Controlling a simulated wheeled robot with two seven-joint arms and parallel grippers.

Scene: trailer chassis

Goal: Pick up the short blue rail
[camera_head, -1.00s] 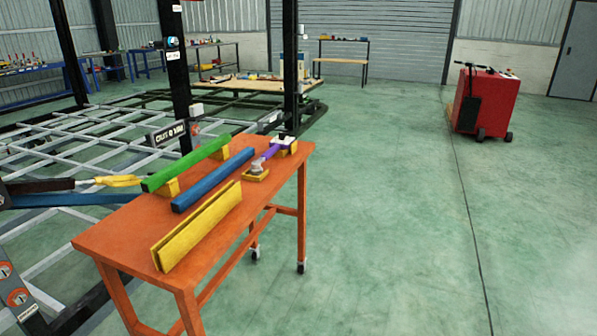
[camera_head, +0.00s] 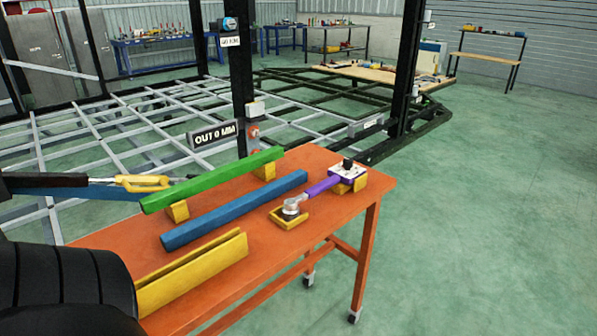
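The short blue rail (camera_head: 235,210) lies on the orange table (camera_head: 345,205), slanting from lower left to upper right. It lies between a green rail (camera_head: 215,180) behind it and a yellow V-shaped channel (camera_head: 195,272) in front. The green rail rests on yellow blocks. Nothing is holding the blue rail. A black ribbed part, probably of my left arm, covers the lower left corner and hides the table's near left end.
A purple-handled tool (camera_head: 318,188) with yellow blocks sits right of the blue rail. Behind the table are a grey chassis frame (camera_head: 110,130) and black posts (camera_head: 240,75). Floor is clear at right.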

